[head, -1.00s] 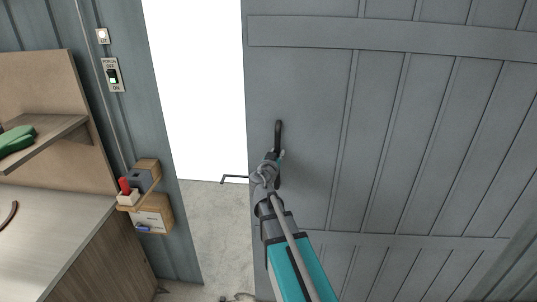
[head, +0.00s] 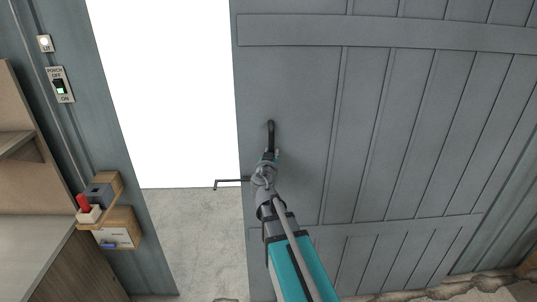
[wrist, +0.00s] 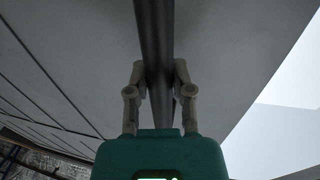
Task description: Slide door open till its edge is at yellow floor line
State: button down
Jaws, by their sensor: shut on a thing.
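The grey sliding door (head: 300,100) is partly open, with a bright gap to the left of its left edge. A black pull handle (head: 271,134) stands upright near that edge. My gripper (head: 268,156) is at the lower part of the handle. In the wrist view my gripper (wrist: 160,80) has one finger on each side of the dark handle bar (wrist: 155,35) and is shut on it. The door face (wrist: 70,50) fills much of the wrist view. I see no yellow floor line in either view.
Left of the opening is a wall (head: 70,130) with a switch plate (head: 60,85) and a small wooden box shelf (head: 118,222). A counter (head: 30,250) stands at far left. A thin dark hook (head: 230,182) shows at the door's edge. Pale floor (head: 195,235) shows through the gap.

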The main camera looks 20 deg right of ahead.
jog(key=shift+w+a, duration=0.15)
jog(key=shift+w, duration=0.1)
jog(key=shift+c, duration=2.4)
grip_release()
jog(key=shift+w+a, duration=0.15)
jog(key=shift+s, duration=0.25)
jog(key=v, duration=0.7)
jog(key=shift+s, duration=0.15)
jog(key=shift+f, duration=0.1)
